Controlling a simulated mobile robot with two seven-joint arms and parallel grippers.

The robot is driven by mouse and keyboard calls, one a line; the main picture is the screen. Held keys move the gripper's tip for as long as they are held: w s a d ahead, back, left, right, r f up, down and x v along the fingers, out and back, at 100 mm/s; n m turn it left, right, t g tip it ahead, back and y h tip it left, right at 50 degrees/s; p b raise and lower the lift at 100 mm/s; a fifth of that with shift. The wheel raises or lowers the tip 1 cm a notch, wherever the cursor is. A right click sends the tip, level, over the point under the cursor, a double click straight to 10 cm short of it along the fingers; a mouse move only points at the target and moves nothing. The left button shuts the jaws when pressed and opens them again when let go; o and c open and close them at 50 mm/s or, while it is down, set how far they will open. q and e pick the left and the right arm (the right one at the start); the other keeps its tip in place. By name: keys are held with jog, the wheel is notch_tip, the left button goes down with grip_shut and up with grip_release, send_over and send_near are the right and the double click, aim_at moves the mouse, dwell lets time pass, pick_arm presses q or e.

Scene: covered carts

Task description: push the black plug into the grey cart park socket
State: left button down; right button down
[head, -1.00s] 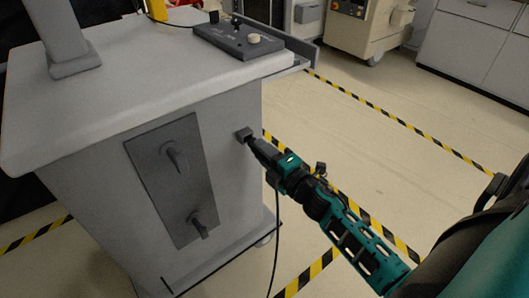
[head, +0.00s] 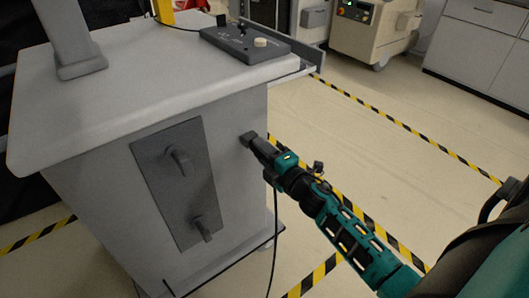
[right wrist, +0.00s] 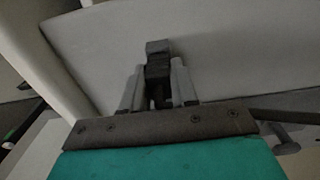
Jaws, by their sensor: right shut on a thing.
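The grey cart (head: 95,195) fills the left of the head view. Its park socket (head: 248,138) is a small dark grey block on the cart's side panel, right of the dark plate. My right gripper (head: 264,154) points at the socket and is shut on the black plug. In the right wrist view the plug (right wrist: 158,72) sits between the two fingers (right wrist: 159,88), in line with the socket block (right wrist: 157,47). Plug and socket appear to touch; how deep the plug sits cannot be told. A black cable (head: 276,235) hangs below the gripper. My left gripper is out of view.
A dark plate (head: 178,190) with two protruding hooks is on the cart's side, left of the socket. A control box (head: 245,44) lies on the cart top. Yellow-black floor tape (head: 400,120) crosses open floor to the right.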

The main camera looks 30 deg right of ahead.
jog(key=shift+w, duration=0.35)
jog(key=c, duration=0.8)
grip_release()
jog(key=shift+s, duration=0.1)
jog(key=s, duration=0.8)
jog(key=s+d, duration=0.1)
jog(key=s, duration=0.3)
jog(key=shift+s+p, duration=0.35)
jog(key=shift+s, duration=0.05)
